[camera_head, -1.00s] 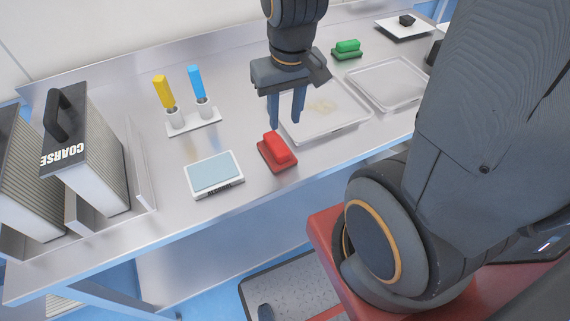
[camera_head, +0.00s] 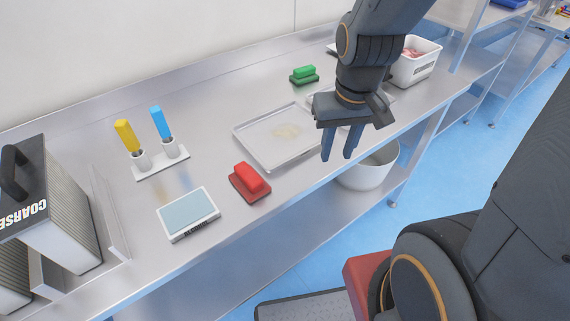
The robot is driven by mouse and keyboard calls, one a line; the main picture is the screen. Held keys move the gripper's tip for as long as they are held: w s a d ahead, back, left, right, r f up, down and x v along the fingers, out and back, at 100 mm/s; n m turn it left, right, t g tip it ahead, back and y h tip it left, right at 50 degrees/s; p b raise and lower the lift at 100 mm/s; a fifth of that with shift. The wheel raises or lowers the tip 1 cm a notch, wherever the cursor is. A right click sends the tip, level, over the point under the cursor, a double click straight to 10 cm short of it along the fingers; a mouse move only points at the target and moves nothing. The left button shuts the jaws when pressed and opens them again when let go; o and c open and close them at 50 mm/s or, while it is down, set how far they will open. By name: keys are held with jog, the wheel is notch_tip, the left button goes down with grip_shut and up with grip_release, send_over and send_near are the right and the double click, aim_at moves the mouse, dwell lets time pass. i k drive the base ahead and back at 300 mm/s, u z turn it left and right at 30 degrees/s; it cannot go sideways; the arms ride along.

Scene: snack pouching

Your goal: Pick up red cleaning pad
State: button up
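The red cleaning pad (camera_head: 250,182) lies on the steel table near its front edge, with its red grip block on top. It is fully visible. My gripper (camera_head: 340,158) hangs to the right of the pad, fingers pointing down, apart from it and at the table's front edge. The two blue fingers are spread with nothing between them.
A tray with a yellowish stain (camera_head: 262,152) lies behind the pad. A scale (camera_head: 188,213) sits close on its left, and a holder (camera_head: 163,165) with yellow and blue tools stands behind that. A green pad (camera_head: 304,75) lies farther back. A white bucket (camera_head: 368,168) stands below the table edge.

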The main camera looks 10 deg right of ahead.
aim_at(247, 180)
jog(key=z, duration=0.9)
jog(key=k, duration=0.8)
jog(key=u, duration=1.2)
jog(key=i, duration=0.5)
